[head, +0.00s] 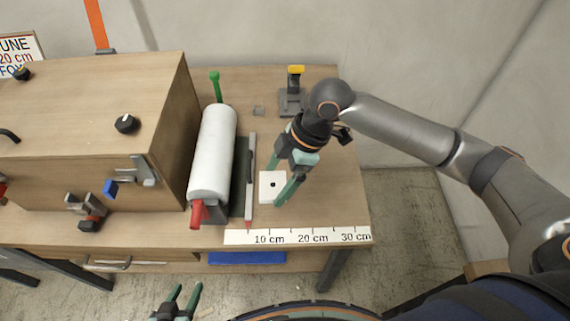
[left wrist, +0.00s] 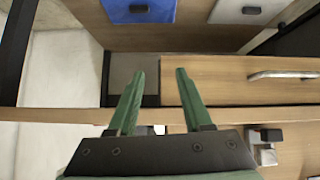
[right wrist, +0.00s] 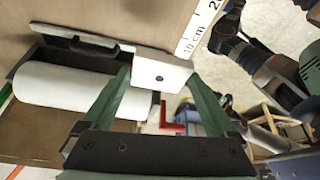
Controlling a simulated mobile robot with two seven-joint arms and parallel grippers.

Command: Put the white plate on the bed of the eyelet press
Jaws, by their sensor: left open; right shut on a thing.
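The plate also shows between the fingertips in the right wrist view (right wrist: 150,66). Its height over the table is hard to tell. What looks like the eyelet press (head: 291,103), grey with a yellow top, stands at the back of the table, beyond the right gripper; its bed is too small to make out clearly. My left gripper (head: 186,290) is open and empty, in front of the table.
A white roll (head: 213,150) with a red end lies left of the plate, beside a large wooden box (head: 90,100). A ruler strip (head: 298,236) runs along the front edge. The table's right side is clear.

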